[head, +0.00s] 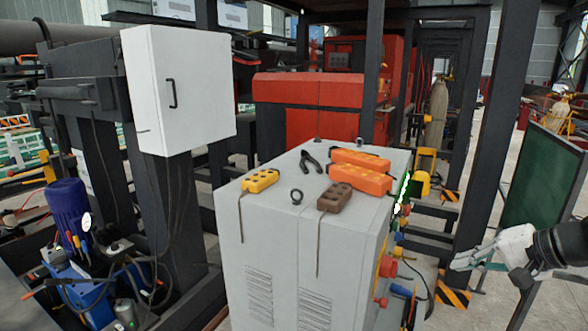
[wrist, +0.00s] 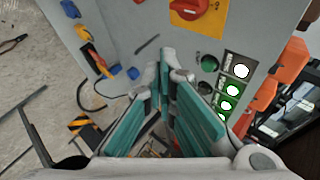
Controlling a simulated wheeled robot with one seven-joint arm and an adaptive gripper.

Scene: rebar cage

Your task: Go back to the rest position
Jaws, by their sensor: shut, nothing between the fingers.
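My gripper (head: 470,258) is at the right side in the head view, held in the air to the right of the grey cabinet and apart from it. It is white with teal finger pads. In the wrist view my gripper (wrist: 172,72) points toward the cabinet's side panel, with its fingertips together and nothing between them.
The grey cabinet (head: 255,235) has yellow, orange and brown control boxes and pliers on top. Its side carries a red knob (wrist: 197,8) and lit buttons (wrist: 228,105). A dark post (head: 495,130) and green board (head: 545,175) stand near my arm.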

